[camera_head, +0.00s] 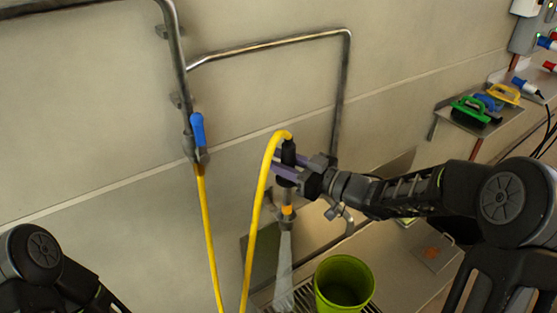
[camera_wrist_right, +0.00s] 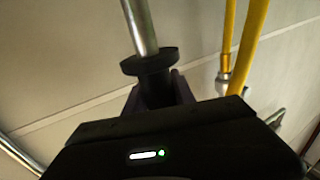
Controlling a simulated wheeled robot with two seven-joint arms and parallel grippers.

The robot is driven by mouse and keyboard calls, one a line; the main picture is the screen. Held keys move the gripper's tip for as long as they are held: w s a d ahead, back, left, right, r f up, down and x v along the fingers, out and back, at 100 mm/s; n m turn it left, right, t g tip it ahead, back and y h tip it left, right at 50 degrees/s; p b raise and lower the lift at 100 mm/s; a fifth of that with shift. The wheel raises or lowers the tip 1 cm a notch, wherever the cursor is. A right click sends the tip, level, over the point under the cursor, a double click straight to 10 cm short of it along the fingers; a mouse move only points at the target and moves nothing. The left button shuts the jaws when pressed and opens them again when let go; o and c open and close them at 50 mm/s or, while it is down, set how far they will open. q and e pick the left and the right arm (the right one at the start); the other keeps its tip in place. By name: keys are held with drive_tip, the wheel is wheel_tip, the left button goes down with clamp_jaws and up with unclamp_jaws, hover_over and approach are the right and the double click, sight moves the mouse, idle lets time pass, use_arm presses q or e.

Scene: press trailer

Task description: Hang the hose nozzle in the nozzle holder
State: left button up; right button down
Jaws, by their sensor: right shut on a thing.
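My right gripper (camera_head: 290,173), with purplish fingers, is shut on the black hose nozzle (camera_head: 288,153). The nozzle hangs upright in front of the wall, its orange tip (camera_head: 287,211) pointing down. A pale, see-through spray-like cone (camera_head: 284,265) shows below the tip. The yellow hose (camera_head: 262,185) arches from the nozzle's top and drops to its left. In the right wrist view the nozzle's black collar and metal barrel (camera_wrist_right: 142,30) stand between the fingers. A metal fitting (camera_head: 342,212) shows behind the gripper; I cannot tell whether it is the nozzle holder. My left gripper is out of view.
A steel pipe (camera_head: 270,44) runs along the wall, with a blue-handled valve (camera_head: 198,130) at left. Brushes (camera_head: 474,110) lie on a shelf at right.

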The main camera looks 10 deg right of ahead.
idle(0.6)
drive_tip(key=shift+f+b, duration=2.5)
drive_tip(key=shift+f, duration=0.5)
drive_tip(key=shift+f+b, duration=2.5)
drive_tip(key=shift+f, duration=0.55)
drive_tip(key=c, duration=1)
unclamp_jaws()
drive_tip(key=shift+o, duration=0.2)
